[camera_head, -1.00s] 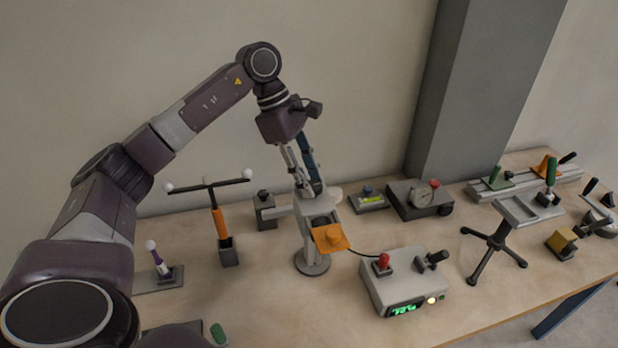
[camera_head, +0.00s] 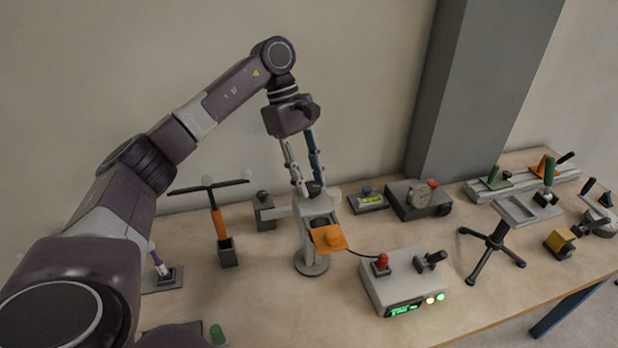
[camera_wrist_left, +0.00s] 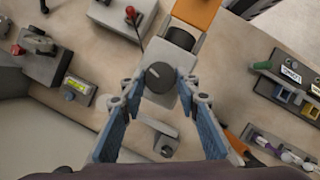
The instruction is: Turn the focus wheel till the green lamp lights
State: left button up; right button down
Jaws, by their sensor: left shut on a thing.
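The focus wheel (camera_wrist_left: 160,77) is a dark round knob with a pale mark, on top of the grey stand instrument (camera_head: 312,235) in the middle of the table. My left gripper (camera_head: 310,188) comes down on it from above, and the wrist view shows its fingers on either side of the wheel, shut on it. In the head view the fingers partly hide the wheel. The grey control box (camera_head: 385,275) has a lit green display (camera_head: 405,309). Beside the display a warm-coloured lamp (camera_head: 430,300) and a greenish lamp (camera_head: 440,297) both glow. My right gripper is not seen.
An orange plate (camera_head: 329,238) juts from the instrument's front, with a cable nearby. A T-handled orange post (camera_head: 218,222) stands at left. A dial box (camera_head: 418,198) is behind, and a black tripod stand (camera_head: 492,247) is at right. Bare table lies in front of the instrument.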

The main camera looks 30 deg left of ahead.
pick_arm(q)
jog(key=o, duration=1.2)
jog(key=shift+c, duration=0.2)
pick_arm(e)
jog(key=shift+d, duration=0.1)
pick_arm(q)
jog(key=v, duration=1.2)
